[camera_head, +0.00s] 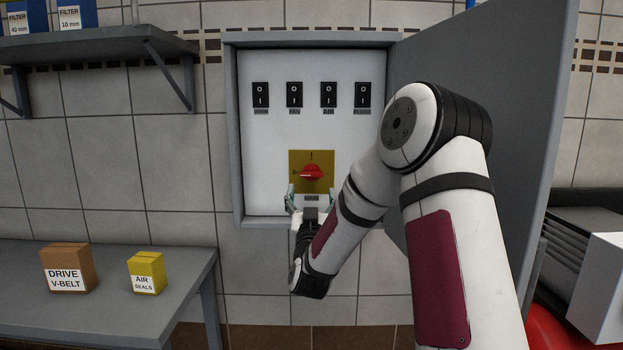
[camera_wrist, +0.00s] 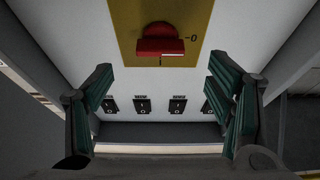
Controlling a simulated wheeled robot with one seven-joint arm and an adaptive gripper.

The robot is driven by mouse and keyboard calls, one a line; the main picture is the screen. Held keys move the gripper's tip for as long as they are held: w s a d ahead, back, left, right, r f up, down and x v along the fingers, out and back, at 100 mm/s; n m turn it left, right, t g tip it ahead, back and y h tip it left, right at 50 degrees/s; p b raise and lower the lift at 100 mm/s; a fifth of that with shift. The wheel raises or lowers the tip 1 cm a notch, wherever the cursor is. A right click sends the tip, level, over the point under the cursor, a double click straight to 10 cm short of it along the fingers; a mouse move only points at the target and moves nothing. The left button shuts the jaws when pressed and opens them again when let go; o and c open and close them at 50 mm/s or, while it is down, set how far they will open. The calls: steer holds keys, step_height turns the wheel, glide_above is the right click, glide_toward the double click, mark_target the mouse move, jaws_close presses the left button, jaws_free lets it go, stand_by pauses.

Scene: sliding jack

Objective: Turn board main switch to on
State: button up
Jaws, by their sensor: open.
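The main switch is a red rotary knob (camera_head: 312,172) on a yellow plate (camera_head: 298,158), low on the white panel of an open wall cabinet. Its handle lies roughly horizontal. A mark stands above it in the head view. The wrist view shows the knob (camera_wrist: 160,40) upside down, with a "0" label at its right and a mark below it. My gripper (camera_head: 310,199) is open and empty, just below and in front of the knob. In the wrist view the gripper's fingers (camera_wrist: 160,92) are spread wide, with the knob beyond them and apart from them.
Several black rocker switches (camera_head: 294,95) line the panel above the knob. The grey cabinet door (camera_head: 480,75) stands open at the right, close to my arm. A table (camera_head: 110,290) with two boxes is at the lower left, and a shelf (camera_head: 90,43) hangs above it.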

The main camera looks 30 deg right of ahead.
mark_target(312, 177)
steer(key=x, duration=0.7)
steer(key=shift+w+d, duration=0.2)
steer(key=shift+w, duration=0.1)
steer(key=c, duration=1.2)
